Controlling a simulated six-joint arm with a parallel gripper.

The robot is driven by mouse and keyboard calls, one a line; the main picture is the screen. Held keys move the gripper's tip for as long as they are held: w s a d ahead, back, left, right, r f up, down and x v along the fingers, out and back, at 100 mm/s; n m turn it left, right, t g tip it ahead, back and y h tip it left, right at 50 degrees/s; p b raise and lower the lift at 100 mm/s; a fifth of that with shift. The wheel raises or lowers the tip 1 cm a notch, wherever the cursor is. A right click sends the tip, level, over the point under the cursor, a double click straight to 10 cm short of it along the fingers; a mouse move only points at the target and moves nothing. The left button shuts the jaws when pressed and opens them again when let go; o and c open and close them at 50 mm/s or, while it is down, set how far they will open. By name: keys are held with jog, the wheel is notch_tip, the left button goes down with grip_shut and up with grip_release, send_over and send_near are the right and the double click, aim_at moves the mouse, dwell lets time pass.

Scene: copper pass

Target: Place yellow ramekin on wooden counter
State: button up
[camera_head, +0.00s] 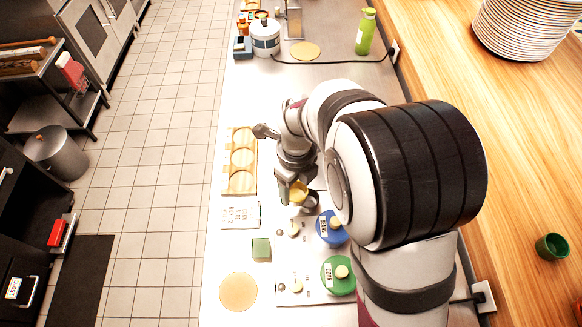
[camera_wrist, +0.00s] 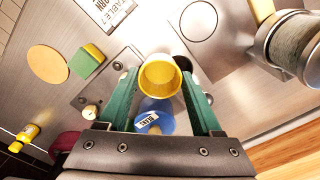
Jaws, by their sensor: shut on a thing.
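The yellow ramekin (camera_wrist: 160,76) sits between the two green fingers of my gripper (camera_wrist: 162,90), which is shut on it. Its round opening faces the wrist camera. In the head view the ramekin (camera_head: 299,193) shows at the end of my arm, over the steel worktop; I cannot tell its exact height. My gripper (camera_head: 291,189) is partly hidden there by the wrist. The wooden counter (camera_head: 500,130) runs along the right side, beyond my arm. Its edge also shows at the lower right of the wrist view (camera_wrist: 295,150).
A stack of plates (camera_head: 530,28) and a dark green cup (camera_head: 551,246) stand on the wooden counter, with bare wood between them. Blue (camera_head: 331,229) and green (camera_head: 338,276) lidded containers stand near the gripper. A green bottle (camera_head: 366,32) stands at the back.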

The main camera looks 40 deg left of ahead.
jog(key=s+a+f, duration=0.2)
jog(key=a, duration=0.1)
jog(key=shift+a+f, duration=0.3)
jog(key=shift+f, duration=0.85)
jog(key=shift+a+f, duration=0.1)
jog(key=shift+f, duration=0.85)
jog(key=shift+f, duration=0.15)
jog(key=o, duration=1.4)
